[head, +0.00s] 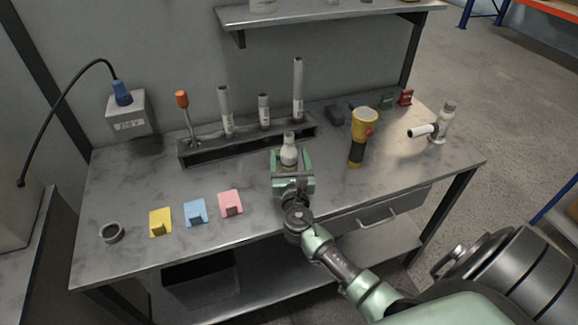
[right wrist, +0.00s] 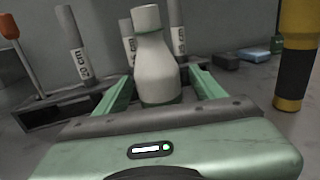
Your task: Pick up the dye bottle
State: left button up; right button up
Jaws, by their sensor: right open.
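The dye bottle is most likely the small pale bottle (head: 289,152) with a narrow neck, upright on the metal workbench. In the right wrist view the bottle (right wrist: 156,62) stands between the two green fingers. My right gripper (head: 291,160) is open around it, one finger on each side. In the right wrist view a small gap shows between the bottle and the right finger; whether the left finger touches it I cannot tell. The bottle's base is partly hidden by the gripper. My left gripper is not in view.
Behind the bottle is a dark rack (head: 250,141) with several marked tubes and an orange-handled tool (head: 184,108). Yellow, blue and pink holders (head: 196,212) and a grey ring (head: 111,232) are left.

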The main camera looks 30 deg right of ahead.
jog(key=x, duration=0.3)
jog(key=shift+w, duration=0.1)
jog(key=c, duration=1.2)
grip_shut()
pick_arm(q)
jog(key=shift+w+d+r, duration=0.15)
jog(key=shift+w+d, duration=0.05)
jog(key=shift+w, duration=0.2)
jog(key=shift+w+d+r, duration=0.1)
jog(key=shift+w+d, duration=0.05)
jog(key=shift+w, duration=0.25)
